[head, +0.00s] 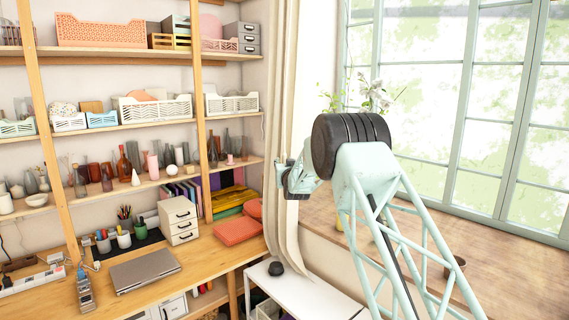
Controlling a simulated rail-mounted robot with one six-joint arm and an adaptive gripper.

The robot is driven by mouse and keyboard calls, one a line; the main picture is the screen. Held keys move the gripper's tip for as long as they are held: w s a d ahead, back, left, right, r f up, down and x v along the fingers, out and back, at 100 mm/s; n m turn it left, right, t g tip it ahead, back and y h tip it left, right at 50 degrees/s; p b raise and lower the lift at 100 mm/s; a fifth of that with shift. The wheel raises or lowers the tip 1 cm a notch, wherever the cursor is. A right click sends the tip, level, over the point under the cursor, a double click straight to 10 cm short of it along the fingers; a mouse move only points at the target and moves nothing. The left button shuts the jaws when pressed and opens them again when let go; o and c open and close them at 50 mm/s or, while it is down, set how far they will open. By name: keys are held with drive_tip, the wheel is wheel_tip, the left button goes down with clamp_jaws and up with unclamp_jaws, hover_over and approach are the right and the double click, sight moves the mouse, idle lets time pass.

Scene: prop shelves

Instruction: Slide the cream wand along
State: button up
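I cannot pick out a cream wand in the head view. My mint-green arm crosses the right half of the picture, with a large dark ribbed joint in front. The far end of the arm, where my gripper (292,178) seems to be, shows small and partly hidden left of that joint, in front of the curtain. Its fingers are too small and covered to tell whether they are open or shut, or whether they hold anything.
Wooden shelves at left carry baskets (156,108), vases and bottles (124,163). Below, a desk holds a laptop (145,270), a drawer box (179,220) and pen cups (124,239). A white side table (305,296) bears a dark round object (276,268). A curtain (281,110) hangs beside the window.

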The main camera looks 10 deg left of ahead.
idle(0.3)
clamp_jaws()
drive_tip(key=shift+d, duration=0.1)
